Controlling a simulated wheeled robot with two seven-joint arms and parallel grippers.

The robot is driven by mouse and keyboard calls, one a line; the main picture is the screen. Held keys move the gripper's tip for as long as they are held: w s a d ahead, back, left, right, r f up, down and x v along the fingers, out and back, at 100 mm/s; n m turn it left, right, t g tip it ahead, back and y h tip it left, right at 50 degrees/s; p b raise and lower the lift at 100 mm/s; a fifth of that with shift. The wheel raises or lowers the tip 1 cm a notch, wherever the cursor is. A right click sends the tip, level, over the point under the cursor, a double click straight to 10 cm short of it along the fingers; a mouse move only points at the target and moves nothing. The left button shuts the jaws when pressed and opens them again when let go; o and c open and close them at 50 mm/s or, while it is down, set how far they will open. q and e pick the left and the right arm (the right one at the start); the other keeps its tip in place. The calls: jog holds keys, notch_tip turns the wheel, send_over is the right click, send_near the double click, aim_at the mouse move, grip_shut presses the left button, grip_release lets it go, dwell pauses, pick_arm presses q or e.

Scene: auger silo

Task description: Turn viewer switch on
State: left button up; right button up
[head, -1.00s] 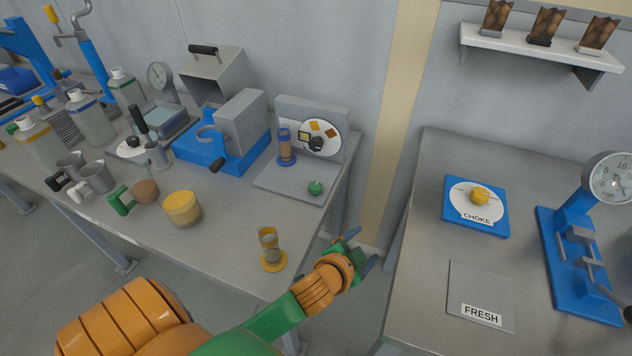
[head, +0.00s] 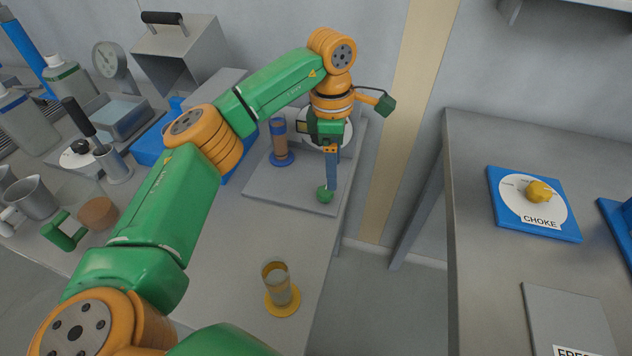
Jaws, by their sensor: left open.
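The viewer is a grey stand with a flat base plate (head: 270,193) on the left bench. A small round green knob (head: 324,195), which looks like its switch, sits at the plate's front right. A white disc (head: 312,139) on its back panel is mostly hidden behind my left arm. My left gripper (head: 331,187) is open and points down, its blue fingers right at the green knob. I cannot tell whether they touch it. Nothing shows held in it. My right gripper is out of view.
A brown and blue cylinder (head: 280,142) stands on the viewer's plate, left of the gripper. A glass on a yellow base (head: 279,290) stands near the bench edge. A gap separates this bench from the right one, with its blue choke dial plate (head: 505,203).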

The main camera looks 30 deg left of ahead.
aim_at(325, 190)
pick_arm(q)
jog(key=shift+s+a+r+y, duration=0.1)
jog(key=shift+a+y, duration=0.05)
jog(key=shift+a, duration=0.3)
jog(key=shift+s+a+r+y, duration=0.1)
jog(key=shift+a+y, duration=0.05)
jog(key=shift+a, duration=0.3)
jog(key=f, duration=0.6)
jog(key=shift+s+d+f+p, duration=0.15)
jog(key=shift+d+f+p, duration=0.1)
jog(key=shift+p, duration=0.05)
jog(key=shift+d, duration=0.1)
grip_shut()
